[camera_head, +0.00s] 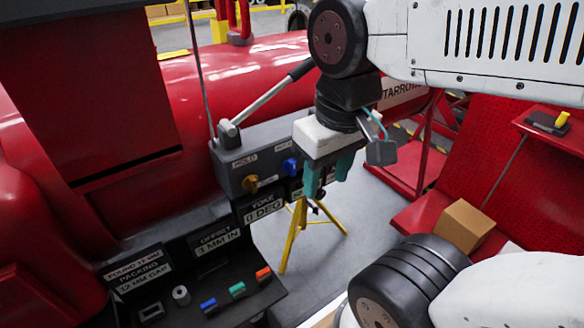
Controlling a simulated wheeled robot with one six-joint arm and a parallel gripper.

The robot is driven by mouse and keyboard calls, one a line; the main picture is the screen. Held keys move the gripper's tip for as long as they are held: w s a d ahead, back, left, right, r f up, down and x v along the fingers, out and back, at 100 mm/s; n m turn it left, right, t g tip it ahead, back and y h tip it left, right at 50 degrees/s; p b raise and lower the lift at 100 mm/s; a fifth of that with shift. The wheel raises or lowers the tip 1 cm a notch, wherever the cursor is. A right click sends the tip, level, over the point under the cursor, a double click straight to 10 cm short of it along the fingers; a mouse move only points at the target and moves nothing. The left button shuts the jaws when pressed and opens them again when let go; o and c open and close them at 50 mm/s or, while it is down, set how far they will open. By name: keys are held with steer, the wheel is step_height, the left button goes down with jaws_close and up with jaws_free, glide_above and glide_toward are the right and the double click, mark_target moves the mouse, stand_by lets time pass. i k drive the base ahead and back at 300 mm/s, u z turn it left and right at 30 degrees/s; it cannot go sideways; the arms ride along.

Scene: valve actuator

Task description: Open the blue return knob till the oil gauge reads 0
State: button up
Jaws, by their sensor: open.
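The blue return knob (291,166) sits on the front of the grey control box (228,172), partly covered by my gripper. My gripper (326,184) hangs from above with its teal fingers open and pointing down. It appears just right of the blue knob in the picture. I cannot tell whether it touches the knob or how far apart they are in depth. No oil gauge with a readable needle shows; it may be hidden behind my gripper.
A pump lever (268,103) rises from the box top. Below are a "YOKE 0 DEG" sign (264,207), a shelf with small coloured pieces (237,290) and a yellow tripod (292,235). A cardboard box (462,226) lies right.

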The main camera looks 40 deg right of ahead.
mark_target(290, 165)
steer(key=u, duration=0.55)
steer(key=k, duration=1.1)
steer(key=z, duration=0.55)
